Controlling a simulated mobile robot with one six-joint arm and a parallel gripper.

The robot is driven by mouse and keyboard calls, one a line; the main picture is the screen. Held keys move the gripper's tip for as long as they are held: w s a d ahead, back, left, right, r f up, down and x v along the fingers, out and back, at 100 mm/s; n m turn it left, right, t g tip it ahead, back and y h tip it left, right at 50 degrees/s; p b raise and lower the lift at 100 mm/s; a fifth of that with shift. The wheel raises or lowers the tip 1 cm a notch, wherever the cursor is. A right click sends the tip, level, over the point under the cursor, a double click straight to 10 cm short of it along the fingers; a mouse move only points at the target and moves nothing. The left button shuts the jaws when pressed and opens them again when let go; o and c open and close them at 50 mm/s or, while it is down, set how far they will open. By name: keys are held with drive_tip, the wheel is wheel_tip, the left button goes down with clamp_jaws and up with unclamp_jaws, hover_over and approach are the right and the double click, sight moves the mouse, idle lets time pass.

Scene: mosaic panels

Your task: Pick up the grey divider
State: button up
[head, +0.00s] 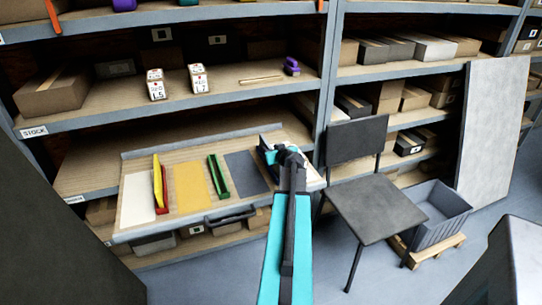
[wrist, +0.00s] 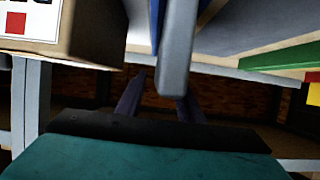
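In the wrist view a grey bar with a rounded end (wrist: 178,55), likely the grey divider, comes down from the top edge just ahead of my gripper (wrist: 160,98). My two dark fingers stand apart. The bar's end overlaps the space between them; I cannot tell whether it touches. In the head view my gripper (head: 268,152) is at the right end of the pull-out tray (head: 130,222), beside a dark grey panel (head: 246,172). My arm hides that corner, and I cannot make out the grey divider there.
The tray also holds a white panel (head: 138,197), a red divider (head: 161,190), a yellow panel (head: 192,188) and a green divider (head: 218,178). A labelled box (wrist: 95,35) is close at left in the wrist view. A chair (head: 372,208) and grey crate (head: 440,222) stand at right.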

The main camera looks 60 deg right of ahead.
drive_tip(key=shift+p+x, duration=0.4)
drive_tip(key=shift+x, duration=1.25)
clamp_jaws()
